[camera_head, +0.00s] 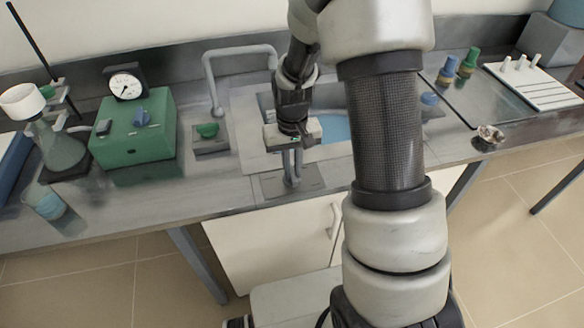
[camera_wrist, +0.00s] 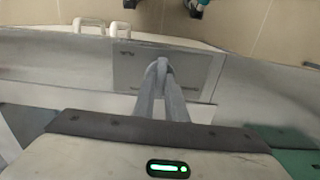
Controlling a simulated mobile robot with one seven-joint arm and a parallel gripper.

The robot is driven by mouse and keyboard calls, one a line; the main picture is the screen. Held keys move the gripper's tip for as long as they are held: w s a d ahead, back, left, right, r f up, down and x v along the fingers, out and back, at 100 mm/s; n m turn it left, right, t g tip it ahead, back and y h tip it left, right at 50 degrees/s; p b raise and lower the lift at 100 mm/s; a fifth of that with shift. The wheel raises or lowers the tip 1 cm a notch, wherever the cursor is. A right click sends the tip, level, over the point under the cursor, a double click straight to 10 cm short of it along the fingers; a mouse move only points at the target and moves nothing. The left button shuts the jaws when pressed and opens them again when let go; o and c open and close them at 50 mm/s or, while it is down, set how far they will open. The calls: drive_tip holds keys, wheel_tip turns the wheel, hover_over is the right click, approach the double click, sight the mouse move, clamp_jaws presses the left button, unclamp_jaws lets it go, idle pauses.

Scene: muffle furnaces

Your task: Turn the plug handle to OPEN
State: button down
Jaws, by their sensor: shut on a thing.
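My gripper (camera_head: 292,183) is at the front edge of the bench, pointing down onto a small grey plate (camera_head: 268,186) in front of the sink. Its two fingers close together over the plate. They are shut on the plug handle, which they hide almost entirely. In the wrist view the fingertips (camera_wrist: 162,66) meet over the plate (camera_wrist: 205,70). A small dark mark shows at the plate's corner, too small to read. I cannot tell which way the handle is turned.
A sink with blue water (camera_head: 336,128) lies behind my gripper, partly hidden by my arm. A grey tap (camera_head: 209,75) and a green knob (camera_head: 207,130) stand to its left. A green box with a gauge (camera_head: 135,128) and a flask (camera_head: 61,150) are farther left.

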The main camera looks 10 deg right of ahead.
sight(292, 173)
drive_tip(key=shift+s, duration=0.1)
drive_tip(key=c, duration=1.8)
unclamp_jaws()
drive_tip(key=shift+r, duration=0.1)
wheel_tip(292, 173, up, 17)
drive_tip(key=p, duration=0.1)
drive_tip(key=shift+r, duration=0.15)
